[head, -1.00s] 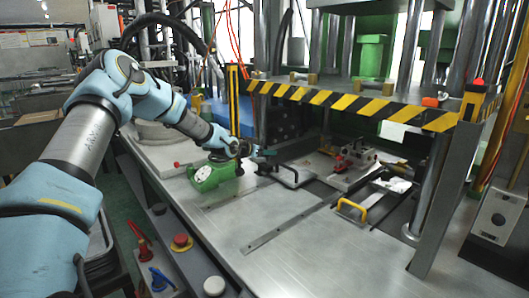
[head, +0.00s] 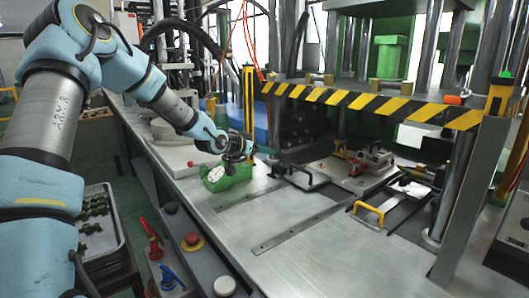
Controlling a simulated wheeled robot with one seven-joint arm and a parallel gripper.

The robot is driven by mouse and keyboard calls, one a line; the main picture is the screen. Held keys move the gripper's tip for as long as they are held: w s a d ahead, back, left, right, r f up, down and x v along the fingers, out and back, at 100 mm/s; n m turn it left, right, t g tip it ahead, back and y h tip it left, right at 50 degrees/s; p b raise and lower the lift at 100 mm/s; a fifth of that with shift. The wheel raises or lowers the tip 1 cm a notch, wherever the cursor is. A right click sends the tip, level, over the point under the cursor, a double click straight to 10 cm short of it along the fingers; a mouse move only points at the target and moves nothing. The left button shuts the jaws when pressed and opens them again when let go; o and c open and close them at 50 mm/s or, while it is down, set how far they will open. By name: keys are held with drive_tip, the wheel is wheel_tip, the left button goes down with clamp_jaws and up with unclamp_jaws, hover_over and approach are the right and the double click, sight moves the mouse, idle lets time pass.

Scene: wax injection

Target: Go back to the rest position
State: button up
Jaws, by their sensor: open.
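My gripper (head: 238,158) is at the end of my blue and grey arm, which reaches in from the left in the head view.
A press with a yellow and black striped bar (head: 365,103) stands at the right. Metal mould plates, one with a yellow handle (head: 368,212), lie below it. A tray of small green parts (head: 104,222) is at the lower left.

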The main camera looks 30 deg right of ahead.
idle(0.3)
drive_tip(key=s+a+f+n+y, duration=0.2)
drive_tip(key=s+a+y, duration=0.1)
drive_tip(key=a, duration=0.7)
drive_tip(key=s+a+f+n+g+y, duration=0.1)
drive_tip(key=s+a+n+y, duration=0.15)
drive_tip(key=a, duration=0.65)
drive_tip(key=s+a+f+n+y, duration=0.1)
drive_tip(key=s+a+f+y, duration=0.2)
drive_tip(key=a, duration=0.7)
drive_tip(key=s+a+r+n+g+y, duration=0.2)
drive_tip(key=s+a+n, duration=0.4)
drive_tip(key=s+a, duration=0.7)
drive_tip(key=shift+s+a+g+y, duration=0.4)
drive_tip(key=shift+s+g+y, duration=0.35)
drive_tip(key=shift+s, duration=0.35)
